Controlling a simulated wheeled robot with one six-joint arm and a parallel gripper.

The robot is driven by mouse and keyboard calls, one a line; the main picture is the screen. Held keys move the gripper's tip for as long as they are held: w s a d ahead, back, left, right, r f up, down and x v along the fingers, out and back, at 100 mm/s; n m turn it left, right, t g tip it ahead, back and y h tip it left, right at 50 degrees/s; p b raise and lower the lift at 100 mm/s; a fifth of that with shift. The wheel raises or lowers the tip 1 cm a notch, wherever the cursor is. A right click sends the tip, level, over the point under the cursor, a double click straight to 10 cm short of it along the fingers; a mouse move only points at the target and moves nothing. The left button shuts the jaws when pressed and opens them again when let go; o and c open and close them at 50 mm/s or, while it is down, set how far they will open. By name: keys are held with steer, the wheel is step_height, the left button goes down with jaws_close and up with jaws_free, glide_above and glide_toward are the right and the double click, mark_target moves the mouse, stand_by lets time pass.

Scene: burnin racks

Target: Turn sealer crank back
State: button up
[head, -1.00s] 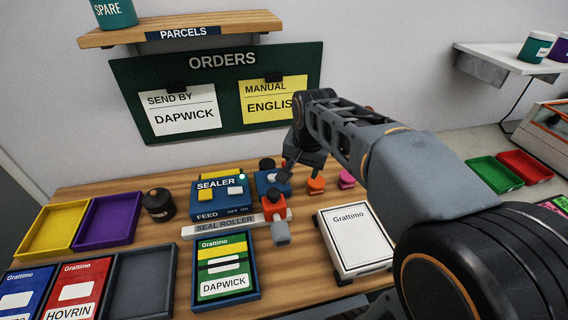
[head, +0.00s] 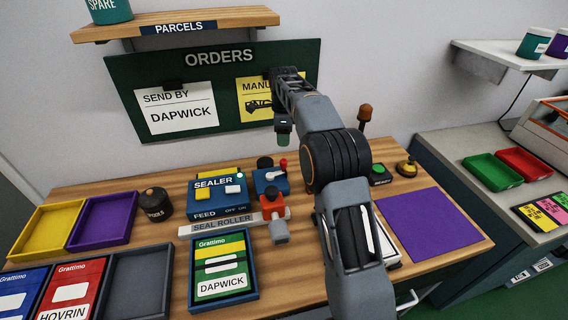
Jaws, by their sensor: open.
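The sealer (head: 219,197) is a blue box with a yellow top part, a yellow and a white button, and a lit green lamp. To its right stands a small blue crank block (head: 268,184) with a pale crank arm (head: 271,175) pointing right and a red knob (head: 283,164) at its end. My gripper (head: 283,138) is raised above and behind the crank, in front of the orders board, clear of the knob. It is open; its fingers are small and hard to make out.
A red clamp-like part (head: 272,206) and the seal roller bar (head: 222,224) sit in front. A tray (head: 193,290) holds a green DAPWICK packet. My arm hides the table's middle right. A purple mat (head: 424,222) lies at right. The orders board (head: 225,125) stands close behind.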

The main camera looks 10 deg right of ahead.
mark_target(283, 160)
step_height(283, 160, down, 12)
steer(key=shift+r, duration=0.1)
stand_by(0.4)
steer(key=shift+c, duration=0.2)
steer(key=c, duration=0.9)
